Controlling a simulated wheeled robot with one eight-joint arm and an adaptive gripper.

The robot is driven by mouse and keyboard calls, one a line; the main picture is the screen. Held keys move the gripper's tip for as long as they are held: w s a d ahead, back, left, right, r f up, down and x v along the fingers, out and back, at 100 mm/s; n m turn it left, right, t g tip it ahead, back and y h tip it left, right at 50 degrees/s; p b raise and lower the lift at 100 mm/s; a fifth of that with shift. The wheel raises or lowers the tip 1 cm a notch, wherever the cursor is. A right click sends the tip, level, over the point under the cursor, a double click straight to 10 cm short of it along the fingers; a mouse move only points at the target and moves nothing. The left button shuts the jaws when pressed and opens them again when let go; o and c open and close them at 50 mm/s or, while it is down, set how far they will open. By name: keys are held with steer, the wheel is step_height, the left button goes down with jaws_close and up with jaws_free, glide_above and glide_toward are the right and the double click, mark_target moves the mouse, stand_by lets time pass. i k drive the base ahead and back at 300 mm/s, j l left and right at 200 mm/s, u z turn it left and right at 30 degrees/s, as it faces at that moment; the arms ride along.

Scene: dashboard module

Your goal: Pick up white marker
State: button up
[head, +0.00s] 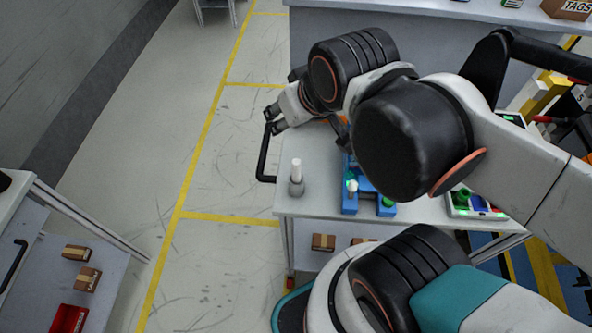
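A white upright cylinder (296,168), which looks like the white marker, stands in a small grey base (296,188) at the left end of the cart top. My gripper (275,120) is above and behind it in the picture, near the cart's black handle, and does not touch it. Its two dark fingertips look apart, with nothing visible between them. Another small white-topped piece (352,187) is at a blue fixture (349,204) on the cart. My arm hides part of the cart top.
The cart (315,205) has a black handle (263,155) on its left and boxes on its lower shelf. A coloured tray (470,206) sits at the right. A shelf unit (40,245) with boxes stands at lower left. The floor between is clear.

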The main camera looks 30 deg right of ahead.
mark_target(296, 177)
steer(key=k+j+z, duration=0.35)
steer(key=k, duration=0.2)
steer(key=k+z, duration=0.35)
steer(key=k, duration=0.2)
steer(key=k+z, duration=0.35)
steer(key=k, duration=0.25)
